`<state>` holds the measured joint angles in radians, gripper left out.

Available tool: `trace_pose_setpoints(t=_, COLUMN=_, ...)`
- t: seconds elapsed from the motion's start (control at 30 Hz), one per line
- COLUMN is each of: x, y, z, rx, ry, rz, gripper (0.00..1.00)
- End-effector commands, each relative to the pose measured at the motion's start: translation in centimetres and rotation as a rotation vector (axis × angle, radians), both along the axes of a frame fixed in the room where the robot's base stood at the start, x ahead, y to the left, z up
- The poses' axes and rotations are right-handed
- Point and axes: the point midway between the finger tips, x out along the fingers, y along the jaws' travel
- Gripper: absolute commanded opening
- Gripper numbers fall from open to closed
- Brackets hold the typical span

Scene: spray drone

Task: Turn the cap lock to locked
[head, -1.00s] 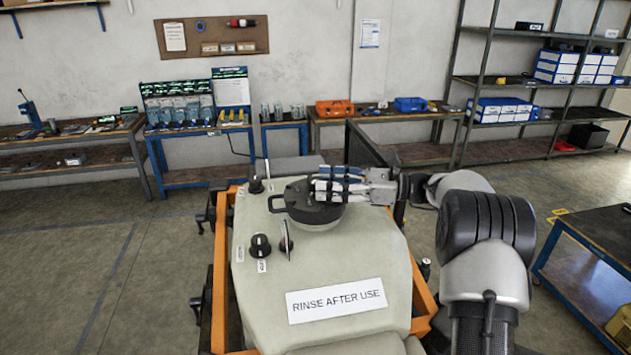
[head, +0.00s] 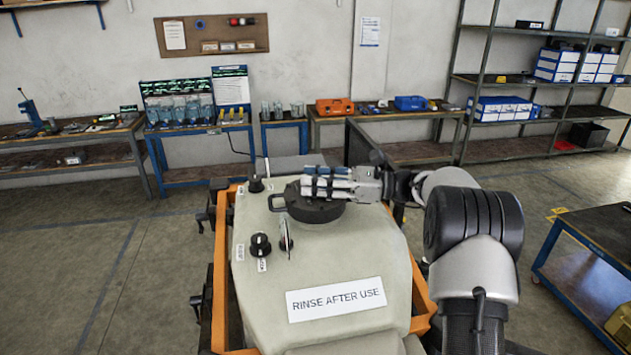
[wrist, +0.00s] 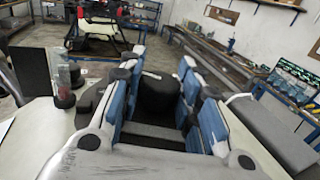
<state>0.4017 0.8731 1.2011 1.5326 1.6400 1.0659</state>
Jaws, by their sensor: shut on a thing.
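The black round cap (head: 312,210) sits on top of the pale tank (head: 350,250), with a loop handle on its left side. My gripper (head: 308,187) lies across the top of the cap from the right, fingers pointing left. In the wrist view my gripper's blue-padded fingers (wrist: 163,95) are shut on a black, rounded part (wrist: 157,90), which appears to be the cap's raised grip. The fingers hide part of the cap, and I cannot read its lock position. A black knob (head: 260,245) with small labels and a thin upright lever (head: 286,236) stand in front of the cap.
A second small black knob (head: 255,184) stands behind the cap at the left. Orange frame rails (head: 221,290) edge the tank, which bears a "RINSE AFTER USE" label (head: 336,299). Benches and shelving (head: 540,80) line the back wall. A blue-legged table (head: 590,245) is at the right.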

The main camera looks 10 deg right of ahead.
Motion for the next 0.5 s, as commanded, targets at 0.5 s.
trace_pose_setpoints(t=0.5, x=-0.03, y=-0.01, z=-0.01, rx=-0.001, ry=0.000, rz=-0.022, gripper=0.07)
